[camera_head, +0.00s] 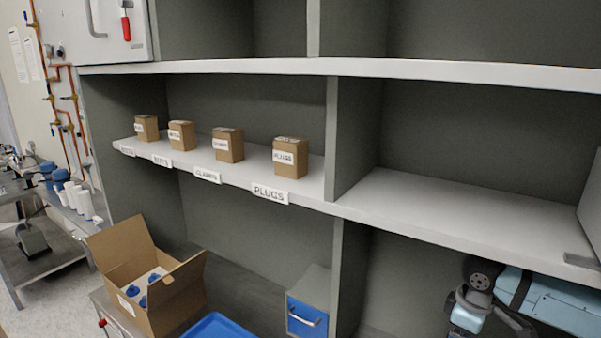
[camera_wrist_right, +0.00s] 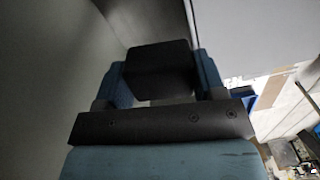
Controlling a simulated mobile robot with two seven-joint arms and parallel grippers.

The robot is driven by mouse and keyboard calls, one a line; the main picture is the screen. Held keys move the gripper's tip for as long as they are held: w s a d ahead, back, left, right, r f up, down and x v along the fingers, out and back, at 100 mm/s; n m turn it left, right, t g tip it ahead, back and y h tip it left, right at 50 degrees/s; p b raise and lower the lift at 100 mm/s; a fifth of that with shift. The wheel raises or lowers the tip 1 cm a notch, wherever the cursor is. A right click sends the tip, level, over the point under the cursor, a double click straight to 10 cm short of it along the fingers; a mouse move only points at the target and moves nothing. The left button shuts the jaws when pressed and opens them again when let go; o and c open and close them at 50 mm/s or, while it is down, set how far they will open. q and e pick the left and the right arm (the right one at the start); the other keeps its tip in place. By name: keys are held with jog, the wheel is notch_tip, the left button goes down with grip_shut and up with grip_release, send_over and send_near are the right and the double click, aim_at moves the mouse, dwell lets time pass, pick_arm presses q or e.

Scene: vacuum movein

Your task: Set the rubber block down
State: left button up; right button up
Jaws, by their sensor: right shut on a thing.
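The rubber block (camera_wrist_right: 160,62), a dark, nearly black cuboid, shows in the right wrist view. My right gripper (camera_wrist_right: 161,75) is shut on it, with one blue finger on each side. The block sticks out past the fingertips. A plain grey-green surface lies on the left behind it, but I cannot tell whether the block touches anything. In the head view my right arm is at the lower right, in front of the lower bay; the block cannot be made out there. My left gripper is not in view.
Below are an open cardboard box (camera_head: 180,300), a blue tray (camera_head: 217,327) and a blue-fronted drawer unit (camera_head: 307,315).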

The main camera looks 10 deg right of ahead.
jog(key=s+a+r+m+p, duration=0.1)
jog(key=s+a+m+p, duration=0.1)
jog(key=a+m, duration=0.6)
jog(key=a, duration=0.6)
jog(key=shift+s+a+r, duration=0.25)
jog(key=shift+s+a, duration=0.1)
jog(key=shift+s, duration=0.05)
jog(key=shift+d, duration=0.1)
